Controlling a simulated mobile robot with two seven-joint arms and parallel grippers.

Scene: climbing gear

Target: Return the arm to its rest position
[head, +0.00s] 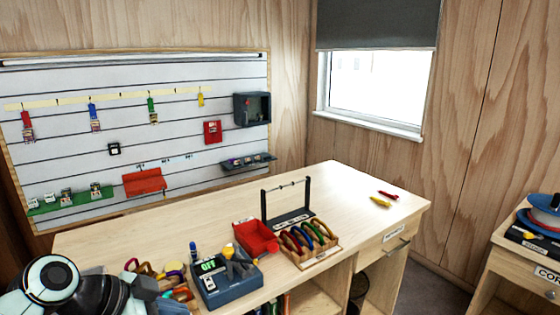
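My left arm comes in at the bottom left corner, with a white and black round joint. Its hand end, my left gripper (146,289), is low over the left front of the wooden workbench (345,190), beside a group of coloured carabiners (180,292). Its fingertips cannot be made out, so I cannot see whether it is open or holds anything. My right arm and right gripper are not in view.
A blue-grey box marked OFF (226,287), a red bin (256,238) and a rack of coloured carabiners (306,238) stand along the bench front. Red (388,195) and yellow (380,202) pieces lie at right. A slatted wall board (180,130) stands behind.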

